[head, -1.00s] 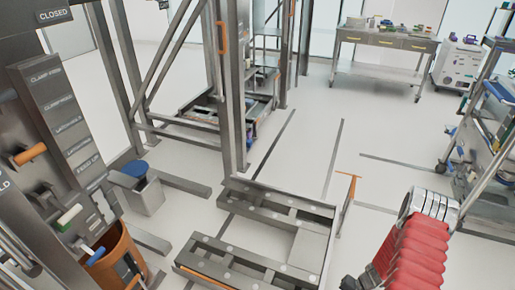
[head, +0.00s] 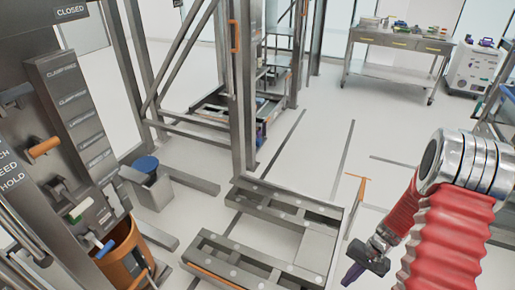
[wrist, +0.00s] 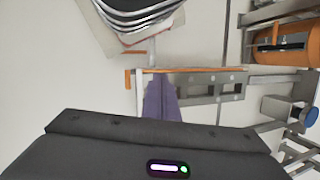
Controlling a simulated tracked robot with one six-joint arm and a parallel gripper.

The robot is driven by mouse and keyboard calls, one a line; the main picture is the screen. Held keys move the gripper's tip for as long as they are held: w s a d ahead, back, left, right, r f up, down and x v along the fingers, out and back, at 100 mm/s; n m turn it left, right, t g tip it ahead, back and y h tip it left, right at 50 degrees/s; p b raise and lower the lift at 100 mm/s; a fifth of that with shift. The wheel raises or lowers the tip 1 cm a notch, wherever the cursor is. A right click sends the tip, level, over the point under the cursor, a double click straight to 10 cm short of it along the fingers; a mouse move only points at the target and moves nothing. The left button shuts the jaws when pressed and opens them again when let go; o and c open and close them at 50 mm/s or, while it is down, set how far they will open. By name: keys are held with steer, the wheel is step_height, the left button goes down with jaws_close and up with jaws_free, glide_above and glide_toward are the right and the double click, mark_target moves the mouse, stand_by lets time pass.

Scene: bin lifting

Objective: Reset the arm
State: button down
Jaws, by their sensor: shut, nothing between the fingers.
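My arm, with red ribbed sleeves and silver rings, is raised at the right of the head view. My gripper (head: 354,272) hangs at its end, low and right of centre, with dark purple fingers pointing down. The fingers are together and hold nothing. In the wrist view the purple fingers (wrist: 162,98) show as one narrow shape above the dark gripper body, in front of the floor frame (wrist: 225,88). In the head view the gripper appears right of the floor frame (head: 262,259).
An orange bin (head: 123,252) stands at lower left beside a lever panel (head: 80,115). A steel post (head: 242,90) rises behind the floor frame. An orange T-shaped handle (head: 360,188) stands right of it. A workbench (head: 400,42) is at the back. Open floor lies between.

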steer(key=s+a+r+n+t+h, duration=0.1)
steer(key=s+a+r+n+t, duration=0.1)
steer(key=r, duration=1.1)
steer(key=s+a+r+n+t+h, duration=0.1)
steer(key=s+a+r, duration=0.4)
steer(key=r, duration=0.8)
steer(key=s+a+r+n+t+h, duration=0.2)
steer(key=a+r, duration=0.5)
steer(key=r, duration=0.6)
steer(key=shift+s+a+r+n+t, duration=0.25)
steer(key=shift+s+n+t, duration=0.35)
steer(key=shift+s+t, duration=0.35)
